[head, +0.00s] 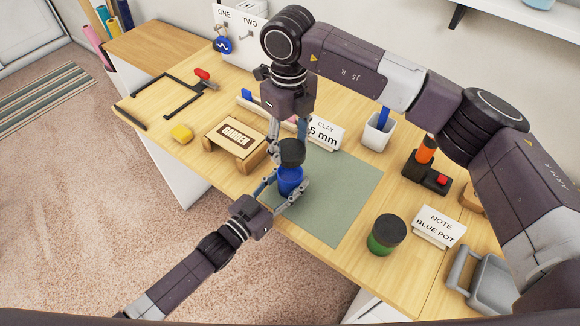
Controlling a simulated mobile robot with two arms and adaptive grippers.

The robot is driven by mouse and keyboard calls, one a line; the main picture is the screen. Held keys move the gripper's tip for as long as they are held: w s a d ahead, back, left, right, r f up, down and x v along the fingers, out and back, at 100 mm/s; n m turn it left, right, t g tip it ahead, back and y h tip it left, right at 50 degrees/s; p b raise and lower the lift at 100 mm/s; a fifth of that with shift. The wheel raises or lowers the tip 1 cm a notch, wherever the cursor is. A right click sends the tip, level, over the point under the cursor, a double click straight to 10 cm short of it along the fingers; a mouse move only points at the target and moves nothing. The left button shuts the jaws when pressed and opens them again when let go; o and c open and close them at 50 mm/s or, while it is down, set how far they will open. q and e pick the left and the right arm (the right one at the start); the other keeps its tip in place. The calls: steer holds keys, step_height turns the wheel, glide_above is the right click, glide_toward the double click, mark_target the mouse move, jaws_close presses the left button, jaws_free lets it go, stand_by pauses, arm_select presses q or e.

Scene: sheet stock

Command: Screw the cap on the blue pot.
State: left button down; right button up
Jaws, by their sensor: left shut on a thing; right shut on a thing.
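The blue pot (290,182) stands upright on the grey-green mat (338,204). My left gripper (288,191) comes in from the front left and is shut around the pot's sides. The black cap (291,152) is directly above the pot, at its mouth. My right gripper (287,143) points down from above and is shut on the cap. The cap looks level and seems to touch the pot's top. I cannot tell whether the threads are engaged.
A white cup (377,132) stands behind the mat. The mat's right part is clear.

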steer(key=shift+f, duration=2.1)
steer(key=shift+f, duration=0.9)
steer(key=shift+f, duration=0.55)
